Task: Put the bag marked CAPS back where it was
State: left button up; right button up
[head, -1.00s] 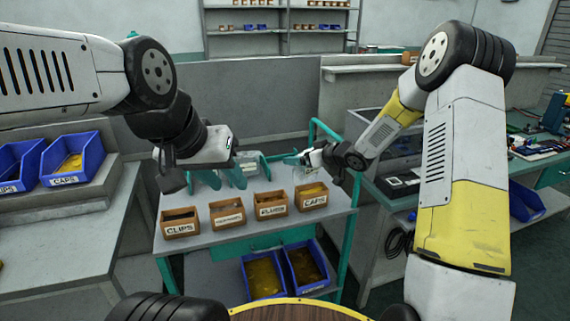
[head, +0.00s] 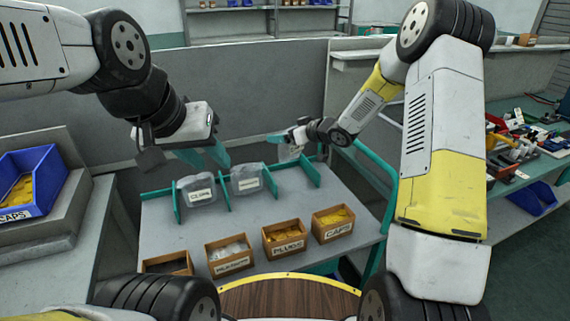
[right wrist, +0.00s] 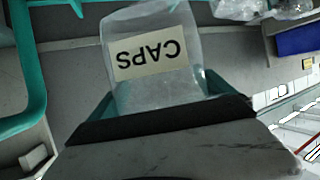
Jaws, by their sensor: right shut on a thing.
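The clear bag marked CAPS (right wrist: 153,57) fills the middle of the right wrist view, its label upside down. My right gripper (right wrist: 158,92) is shut on it. In the head view this gripper (head: 287,139) holds the bag (head: 289,153) above the back edge of the grey trolley top (head: 225,225), near the teal dividers. Two other bags, one marked CLIPS (head: 200,191) and one with an unreadable label (head: 247,178), stand between dividers to the left. The divider space to their right looks empty. My left gripper (head: 205,156) is open and empty above the trolley's back left.
Open boxes line the trolley front: PLUGS (head: 284,239), CAPS (head: 333,224), one with an unclear label (head: 229,257) and a partly hidden one (head: 167,264). A blue CAPS bin (head: 32,184) stands left. A grey partition (head: 260,90) rises behind.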

jog(key=f, duration=1)
jog(key=shift+w+a, duration=0.1)
jog(key=shift+w, duration=0.1)
jog(key=o, duration=1)
jog(key=shift+f, duration=0.1)
jog(key=shift+r, duration=0.2)
jog(key=v, duration=1.2)
jog(key=shift+f, duration=0.1)
